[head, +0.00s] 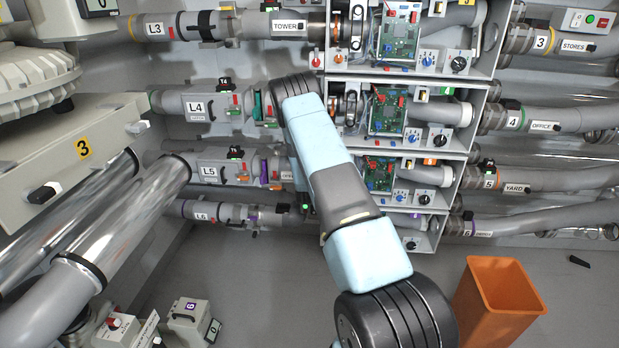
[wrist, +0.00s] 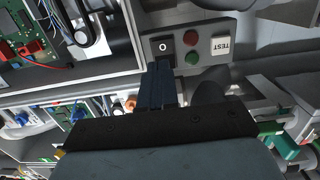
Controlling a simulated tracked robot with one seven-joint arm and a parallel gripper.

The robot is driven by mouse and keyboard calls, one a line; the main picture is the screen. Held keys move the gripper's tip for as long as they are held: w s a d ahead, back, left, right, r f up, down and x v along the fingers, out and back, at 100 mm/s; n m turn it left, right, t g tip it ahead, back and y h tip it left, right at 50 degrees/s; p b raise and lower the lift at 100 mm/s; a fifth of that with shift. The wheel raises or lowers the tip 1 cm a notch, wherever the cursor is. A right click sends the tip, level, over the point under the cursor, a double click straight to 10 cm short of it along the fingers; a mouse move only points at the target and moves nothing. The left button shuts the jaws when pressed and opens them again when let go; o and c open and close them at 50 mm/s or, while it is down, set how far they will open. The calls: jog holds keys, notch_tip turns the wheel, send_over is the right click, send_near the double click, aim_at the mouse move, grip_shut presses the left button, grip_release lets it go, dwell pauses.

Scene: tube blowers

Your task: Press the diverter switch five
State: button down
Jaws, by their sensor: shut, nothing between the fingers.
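My gripper (wrist: 164,66) shows in the wrist view with its dark fingers together and nothing between them. The fingertips are just below a black rocker switch (wrist: 162,45) marked "O" on a grey panel. I cannot tell whether they touch it. No row number on this panel is readable, so I cannot tell whether it is diverter switch five. In the head view my arm hides the fingertips. The row-five tube with a "5" tag (head: 491,181) and "YARD" label runs right from an open box (head: 440,187) holding a green circuit board (head: 379,175).
Beside the rocker are a red button (wrist: 191,38), a green button (wrist: 191,58) and a white TEST button (wrist: 221,45). Open boxes and tubes crowd the wall. An orange bin (head: 497,303) stands at lower right.

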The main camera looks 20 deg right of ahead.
jog(key=v, duration=0.7)
jog(key=shift+a, duration=0.2)
jog(key=shift+w, duration=0.15)
